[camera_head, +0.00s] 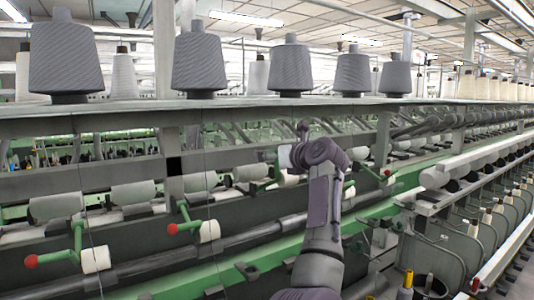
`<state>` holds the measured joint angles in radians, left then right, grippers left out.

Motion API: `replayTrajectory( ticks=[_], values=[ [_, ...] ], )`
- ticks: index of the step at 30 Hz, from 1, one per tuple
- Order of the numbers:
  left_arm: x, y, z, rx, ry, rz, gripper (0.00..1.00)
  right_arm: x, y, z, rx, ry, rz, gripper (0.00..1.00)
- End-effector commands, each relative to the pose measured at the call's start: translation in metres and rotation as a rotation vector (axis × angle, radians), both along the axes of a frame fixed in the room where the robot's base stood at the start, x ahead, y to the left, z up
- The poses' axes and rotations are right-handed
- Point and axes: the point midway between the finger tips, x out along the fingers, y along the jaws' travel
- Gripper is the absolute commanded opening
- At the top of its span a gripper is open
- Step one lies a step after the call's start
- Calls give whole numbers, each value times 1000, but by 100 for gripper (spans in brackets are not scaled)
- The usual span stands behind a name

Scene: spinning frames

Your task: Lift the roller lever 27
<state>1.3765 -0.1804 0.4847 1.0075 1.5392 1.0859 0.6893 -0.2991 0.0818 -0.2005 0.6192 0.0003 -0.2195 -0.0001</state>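Several green roller levers with white rollers line the machine. One lever (75,243) at the lower left has a red ball and a white roller. Another lever (186,213) is left of centre. A third, partly hidden lever (388,180) is right of my arm. I cannot read numbers, so I cannot tell which is lever 27. One arm of mine, seemingly the right, rises from the bottom centre. Its gripper (302,130) is small and partly hidden by the wrist, beside a white roller (284,156); contact and finger opening are unclear. My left gripper is out of view.
Large grey yarn cones (199,65) stand on a long shelf (130,122) above the levers. Dark rails and green beams (250,260) run along the machine. Another row of spindles (497,228) is close on the right.

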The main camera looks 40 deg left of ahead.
Motion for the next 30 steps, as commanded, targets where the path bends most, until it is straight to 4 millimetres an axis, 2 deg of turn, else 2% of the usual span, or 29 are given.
replayTrajectory(
  ticks=[1,6,12,17,30],
  values=[
    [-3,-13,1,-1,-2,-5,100,0,0,0,0,0,0,0],
    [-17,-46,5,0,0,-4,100,0,1,0,1,0,-1,0],
    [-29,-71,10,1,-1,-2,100,0,1,0,1,0,-1,0],
    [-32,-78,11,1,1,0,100,0,1,0,2,0,-1,0],
    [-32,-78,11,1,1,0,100,0,2,0,2,0,-1,0]
  ],
)
